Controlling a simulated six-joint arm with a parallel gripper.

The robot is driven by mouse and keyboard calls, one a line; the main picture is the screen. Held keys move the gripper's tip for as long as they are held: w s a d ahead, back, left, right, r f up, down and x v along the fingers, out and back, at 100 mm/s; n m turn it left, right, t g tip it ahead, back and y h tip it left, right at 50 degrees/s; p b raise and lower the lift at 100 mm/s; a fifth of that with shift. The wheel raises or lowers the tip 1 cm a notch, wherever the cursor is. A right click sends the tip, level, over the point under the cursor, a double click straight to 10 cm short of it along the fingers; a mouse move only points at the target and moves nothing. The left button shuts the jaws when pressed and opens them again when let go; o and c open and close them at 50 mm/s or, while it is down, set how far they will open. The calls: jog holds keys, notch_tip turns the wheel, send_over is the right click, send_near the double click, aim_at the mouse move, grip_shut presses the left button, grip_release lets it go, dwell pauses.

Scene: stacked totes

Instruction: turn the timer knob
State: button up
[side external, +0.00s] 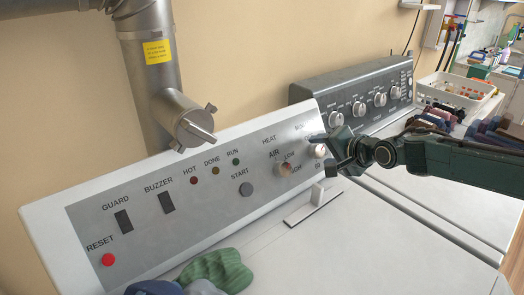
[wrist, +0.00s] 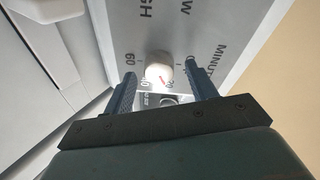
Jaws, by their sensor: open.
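The timer knob (wrist: 158,66) is a pale round knob on the grey control panel (wrist: 225,50), with "MINUTES" lettering and numbers around it. In the wrist view it shows between the two dark fingers of my gripper (wrist: 161,73), with gaps on both sides. My gripper is open and empty. A short red mark shows by the knob's near edge. In the side external view my gripper (side external: 327,153) is at the panel's right end, and its fingers partly hide the timer knob (side external: 320,151). I cannot tell how deep the fingers reach around it.
Left of my gripper are the heat knob (side external: 285,169), the start button (side external: 246,190) and a red reset button (side external: 108,260). A metal duct (side external: 150,75) stands behind the panel. A dark second panel (side external: 350,92) is behind. Green cloth (side external: 216,268) lies in front.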

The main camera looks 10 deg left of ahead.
jog(key=v, duration=1.3)
jog(key=shift+f, duration=0.1)
dwell(0.3)
jog(key=s+d+r+n+h, duration=0.1)
jog(key=s+d+r, duration=0.2)
jog(key=s+d, duration=0.3)
jog(key=s+d+r+n+g+h, duration=0.1)
jog(key=s+d+r+h, duration=0.2)
jog(key=d, duration=0.6)
jog(key=s+d+r+n, duration=0.1)
jog(key=s+d+r, duration=0.35)
jog(key=d, duration=0.25)
jog(key=s+d+f+n+g+h, duration=0.1)
jog(key=s+d, duration=0.3)
jog(key=s, duration=0.4)
jog(key=s+d+f+n+g+h, duration=0.1)
jog(key=s+d, duration=0.3)
jog(key=s, duration=0.5)
jog(key=s+d+f+n+g, duration=0.1)
jog(key=s+d+f, duration=0.1)
jog(key=s+d, duration=0.3)
jog(key=s, duration=0.4)
jog(key=shift+s+f+h, duration=0.25)
jog(key=shift+f+h, duration=0.1)
jog(key=shift+h, duration=0.05)
